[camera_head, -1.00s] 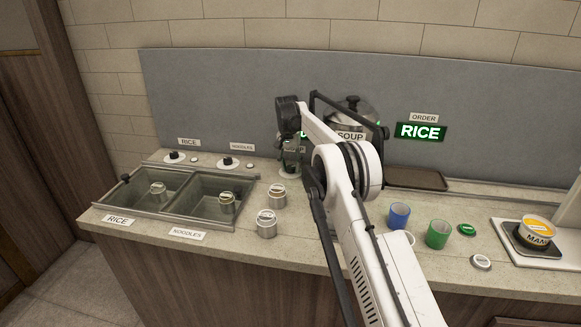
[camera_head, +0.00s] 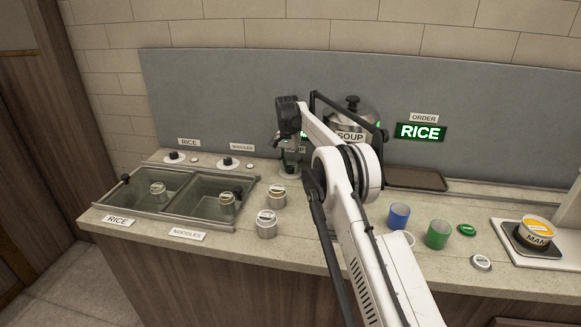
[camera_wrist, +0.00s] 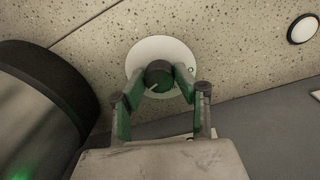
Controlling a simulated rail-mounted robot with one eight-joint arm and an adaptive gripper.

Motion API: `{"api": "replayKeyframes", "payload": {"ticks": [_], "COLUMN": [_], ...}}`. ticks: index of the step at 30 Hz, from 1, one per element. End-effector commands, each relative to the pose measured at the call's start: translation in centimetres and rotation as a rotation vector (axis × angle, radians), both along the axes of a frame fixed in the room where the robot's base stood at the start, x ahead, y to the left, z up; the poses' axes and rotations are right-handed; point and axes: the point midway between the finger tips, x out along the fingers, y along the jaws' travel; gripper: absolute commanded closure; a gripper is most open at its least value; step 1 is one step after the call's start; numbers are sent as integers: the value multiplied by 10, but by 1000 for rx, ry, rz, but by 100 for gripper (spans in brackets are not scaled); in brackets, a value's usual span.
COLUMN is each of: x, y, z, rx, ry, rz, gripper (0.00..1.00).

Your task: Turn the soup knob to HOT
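The soup knob (camera_wrist: 159,75) is a dark round knob on a white disc (camera_wrist: 150,48) in the wrist view. A short pale pointer mark shows on its lower left side. My gripper (camera_wrist: 160,82) has its two green-padded fingers on either side of the knob, with the tips close in against it. In the head view my gripper (camera_head: 291,160) points down over the disc (camera_head: 289,175), left of the soup pot (camera_head: 365,120). It hides the knob there. No HOT mark is readable in either view.
The pot's dark rounded side (camera_wrist: 45,85) is close at the left in the wrist view. Rice and noodles knobs (camera_head: 174,156) stand farther left, behind the wells (camera_head: 165,212). Steel canisters (camera_head: 267,224) stand in front. A dark tray (camera_head: 416,179) lies right of the pot.

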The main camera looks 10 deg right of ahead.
Motion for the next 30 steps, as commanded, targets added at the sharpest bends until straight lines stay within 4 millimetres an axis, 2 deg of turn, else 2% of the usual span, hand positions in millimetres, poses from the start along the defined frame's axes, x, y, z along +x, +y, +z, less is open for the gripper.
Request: {"api": "replayKeyframes", "payload": {"ticks": [1,4,14,24,30], "x": [0,0,0,2,2], "y": [0,0,0,3,3], "z": [0,0,5,55,72], "rx": [0,0,0,0,0], "ry": [0,0,0,0,0], "rz": [0,0,1,1,1], "gripper": [64,52,52,52,52]}}
